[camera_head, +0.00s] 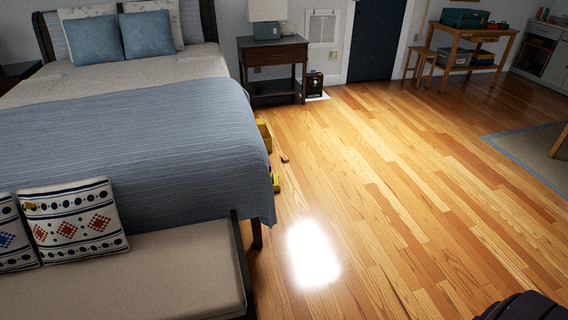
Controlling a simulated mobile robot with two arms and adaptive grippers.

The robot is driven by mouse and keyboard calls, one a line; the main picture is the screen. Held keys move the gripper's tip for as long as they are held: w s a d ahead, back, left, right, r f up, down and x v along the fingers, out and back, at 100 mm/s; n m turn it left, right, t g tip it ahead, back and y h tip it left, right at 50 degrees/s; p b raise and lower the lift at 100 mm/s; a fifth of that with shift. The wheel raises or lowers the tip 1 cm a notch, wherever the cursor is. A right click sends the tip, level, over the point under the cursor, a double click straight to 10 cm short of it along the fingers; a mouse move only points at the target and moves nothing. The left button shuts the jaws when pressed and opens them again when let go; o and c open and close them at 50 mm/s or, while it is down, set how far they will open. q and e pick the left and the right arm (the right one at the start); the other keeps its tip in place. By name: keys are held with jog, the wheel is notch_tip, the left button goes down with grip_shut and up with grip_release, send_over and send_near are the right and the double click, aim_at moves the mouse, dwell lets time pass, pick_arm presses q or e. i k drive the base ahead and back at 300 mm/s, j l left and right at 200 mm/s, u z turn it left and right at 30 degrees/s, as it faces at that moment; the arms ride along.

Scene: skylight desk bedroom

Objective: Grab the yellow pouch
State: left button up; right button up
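I cannot make out a yellow pouch for certain. A yellow item (276,183) lies on the floor against the right side of the bed, small and partly hidden by the blue blanket. A tan-yellow box-like thing (264,134) sits just behind it, also partly hidden by the bed. Neither of my grippers is in view.
The bed (130,140) fills the left, with a bench (150,280) at its foot. A nightstand (273,65) stands behind. A small brown object (284,159) lies on the floor. The wooden floor (400,190) is mostly clear. A dark object (525,308) shows at the lower right.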

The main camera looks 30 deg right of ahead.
aim_at(275, 179)
jog(key=i+l+z, duration=0.2)
jog(key=i+l, duration=0.5)
jog(key=l, duration=0.25)
jog(key=i+l+z, duration=0.2)
jog(key=i+l, duration=0.6)
